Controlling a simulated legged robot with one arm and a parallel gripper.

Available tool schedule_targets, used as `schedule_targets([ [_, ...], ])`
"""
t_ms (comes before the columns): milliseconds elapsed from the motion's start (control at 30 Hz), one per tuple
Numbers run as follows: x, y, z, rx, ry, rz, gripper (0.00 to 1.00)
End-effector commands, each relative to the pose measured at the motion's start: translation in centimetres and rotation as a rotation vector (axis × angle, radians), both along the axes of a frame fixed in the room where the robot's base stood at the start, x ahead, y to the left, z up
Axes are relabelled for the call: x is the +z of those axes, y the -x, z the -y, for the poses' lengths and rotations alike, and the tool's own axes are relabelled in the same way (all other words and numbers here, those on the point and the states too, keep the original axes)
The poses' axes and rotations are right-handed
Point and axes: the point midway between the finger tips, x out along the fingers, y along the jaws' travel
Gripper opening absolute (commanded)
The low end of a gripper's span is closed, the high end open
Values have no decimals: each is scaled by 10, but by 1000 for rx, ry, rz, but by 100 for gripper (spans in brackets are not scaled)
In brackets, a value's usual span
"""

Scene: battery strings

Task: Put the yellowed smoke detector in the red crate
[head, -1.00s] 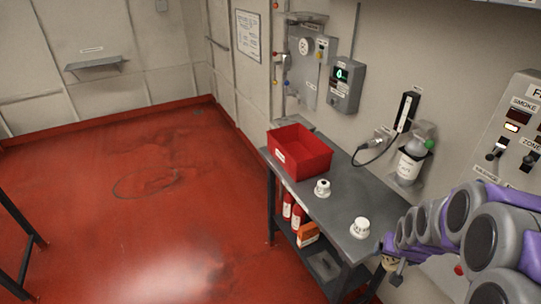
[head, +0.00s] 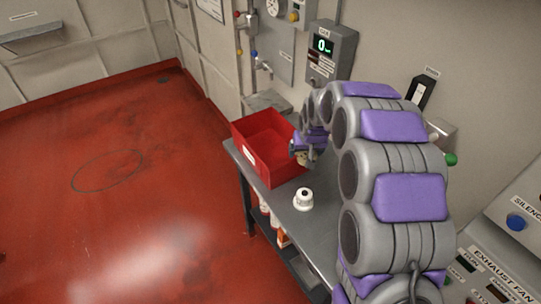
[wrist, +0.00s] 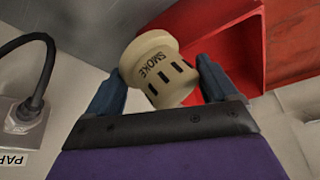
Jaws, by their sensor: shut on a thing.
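The yellowed smoke detector (wrist: 160,70), a cream-beige round piece marked SMOKE with dark slots, is between the blue fingers of my gripper (wrist: 160,85) in the wrist view. My gripper is shut on it. In the wrist view the crate (wrist: 205,45) lies just beyond the detector. I cannot tell whether the detector is over the rim.
My arm covers much of the table's right part. Wall boxes and a gauge panel (head: 330,52) are behind. Red floor lies open to the left.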

Motion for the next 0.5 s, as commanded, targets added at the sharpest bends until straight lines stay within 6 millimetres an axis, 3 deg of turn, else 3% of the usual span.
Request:
schedule_targets([
  [100, -5, -25, -15, 31, -1, -1, 53],
  [500, -19, -88, -62, 131, -8, 0, 53],
])
